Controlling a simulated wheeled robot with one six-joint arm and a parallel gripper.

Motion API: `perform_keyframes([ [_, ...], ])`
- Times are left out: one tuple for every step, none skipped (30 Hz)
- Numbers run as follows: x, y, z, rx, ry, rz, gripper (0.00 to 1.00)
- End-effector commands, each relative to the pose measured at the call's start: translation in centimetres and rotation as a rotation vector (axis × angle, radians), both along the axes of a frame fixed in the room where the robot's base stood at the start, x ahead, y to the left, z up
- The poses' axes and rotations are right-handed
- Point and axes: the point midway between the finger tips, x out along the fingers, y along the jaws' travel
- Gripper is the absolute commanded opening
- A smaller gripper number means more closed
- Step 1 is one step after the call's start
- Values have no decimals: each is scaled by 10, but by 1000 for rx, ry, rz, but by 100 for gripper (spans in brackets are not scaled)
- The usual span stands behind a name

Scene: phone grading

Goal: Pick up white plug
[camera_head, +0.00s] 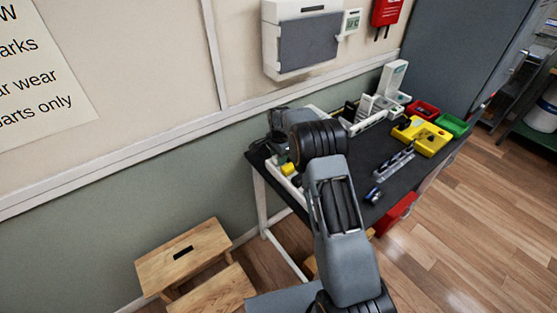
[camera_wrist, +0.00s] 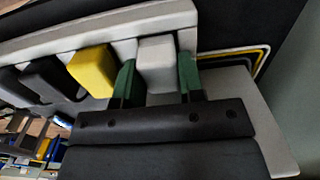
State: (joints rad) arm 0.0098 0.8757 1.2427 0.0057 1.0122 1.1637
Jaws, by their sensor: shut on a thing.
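The white plug (camera_wrist: 157,62) is a small pale block in the wrist view, at the right end of a row of plugs. My gripper (camera_wrist: 158,80) is shut on it, with one green finger on each side. The plug is still in line with the others against a pale grey holder (camera_wrist: 110,27); I cannot tell whether it is lifted. In the head view my arm hides the plug and the fingertips.
A yellow plug (camera_wrist: 92,70) stands just left of my left finger, with dark plugs (camera_wrist: 50,75) beyond it. On the dark table (camera_head: 370,156) are a yellow tray (camera_head: 421,137), a red bin (camera_head: 421,110) and a green bin (camera_head: 452,124). A wooden step stool (camera_head: 183,254) stands left.

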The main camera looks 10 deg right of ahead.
Motion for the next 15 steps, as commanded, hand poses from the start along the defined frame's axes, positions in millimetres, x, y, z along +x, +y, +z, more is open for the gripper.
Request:
perform_keyframes([
  [0,0,0,0,0,0,16],
  [0,0,0,0,0,0,13],
  [0,0,0,0,0,0,9],
  [0,0,0,0,0,0,7],
  [0,0,0,0,-1,0,5],
  [0,0,0,0,-1,0,1],
  [0,0,0,0,-1,0,1],
  [0,0,0,0,-1,0,1],
  [0,0,0,0,-1,0,1],
  [0,0,0,0,-1,0,1],
  [0,0,1,0,-1,0,0],
  [0,0,1,0,-1,0,0],
  [0,0,2,-1,-1,0,0],
  [0,0,3,0,-2,0,0],
  [1,0,5,0,-2,0,0],
])
